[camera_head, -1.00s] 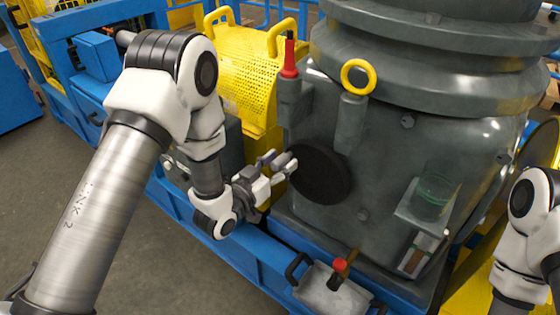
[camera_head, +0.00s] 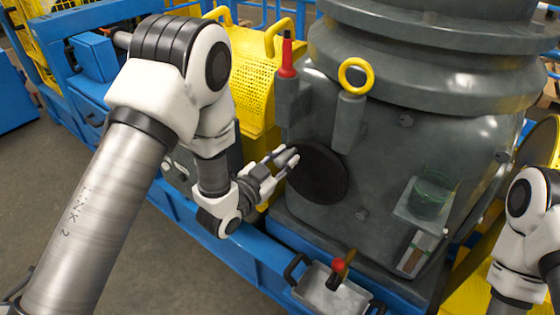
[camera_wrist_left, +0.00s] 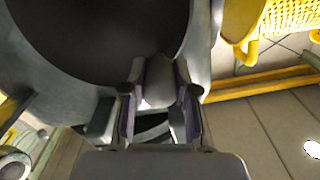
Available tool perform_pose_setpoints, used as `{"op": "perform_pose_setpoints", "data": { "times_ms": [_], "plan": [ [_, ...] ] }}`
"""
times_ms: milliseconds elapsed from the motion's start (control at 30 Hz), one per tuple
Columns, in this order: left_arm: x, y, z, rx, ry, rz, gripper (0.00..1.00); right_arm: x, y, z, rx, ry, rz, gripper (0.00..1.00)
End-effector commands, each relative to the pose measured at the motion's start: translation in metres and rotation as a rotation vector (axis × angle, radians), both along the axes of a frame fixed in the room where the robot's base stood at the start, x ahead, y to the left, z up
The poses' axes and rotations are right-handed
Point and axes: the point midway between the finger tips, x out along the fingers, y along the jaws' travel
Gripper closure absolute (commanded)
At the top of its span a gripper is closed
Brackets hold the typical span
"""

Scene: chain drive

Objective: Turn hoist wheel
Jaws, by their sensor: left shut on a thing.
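The hoist wheel (camera_head: 318,176) is a dark, flat round disc on the side of the large grey machine housing. It also fills the top left of the left wrist view (camera_wrist_left: 100,30). My left gripper (camera_head: 286,160) is at the wheel's upper left rim. In the left wrist view its fingers (camera_wrist_left: 160,95) are shut on a grey rounded knob (camera_wrist_left: 159,78) at the wheel's edge. In the head view the fingers cover most of the knob. My right arm shows at the right edge of the head view, but its gripper is out of view.
A yellow perforated guard (camera_head: 245,75) stands left of the housing (camera_head: 385,150). A yellow ring (camera_head: 357,62) and a red-topped fitting (camera_head: 287,60) are above the wheel. A box with a red-knobbed lever (camera_head: 338,266) is below. A blue frame (camera_head: 250,262) runs along the front.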

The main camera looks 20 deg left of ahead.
Motion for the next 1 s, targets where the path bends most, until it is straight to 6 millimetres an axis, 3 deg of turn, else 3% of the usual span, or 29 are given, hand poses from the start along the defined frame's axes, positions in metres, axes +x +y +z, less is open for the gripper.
{"op": "perform_pose_setpoints", "data": {
  "times_ms": [167,200,267,633,1000],
  "plan": [
    [0.0,0.0,0.001,-0.003,-0.003,-0.001,1.0,0.0,0.0,0.0,0.0,0.0,0.0,0.46],
    [0.0,0.0,0.001,-0.003,-0.003,-0.001,0.68,0.0,0.0,0.0,0.0,0.0,0.0,0.46],
    [0.0,0.0,0.001,-0.003,-0.002,-0.001,0.47,0.0,0.0,0.0,0.0,0.0,0.0,0.46],
    [-0.005,0.002,0.0,-0.004,0.003,-0.001,0.46,0.0,0.0,0.0,0.0,0.0,0.0,0.46],
    [-0.066,0.024,0.0,-0.005,0.002,0.0,0.46,0.0,0.0,0.0,0.0,0.0,0.0,0.46]
  ]
}}
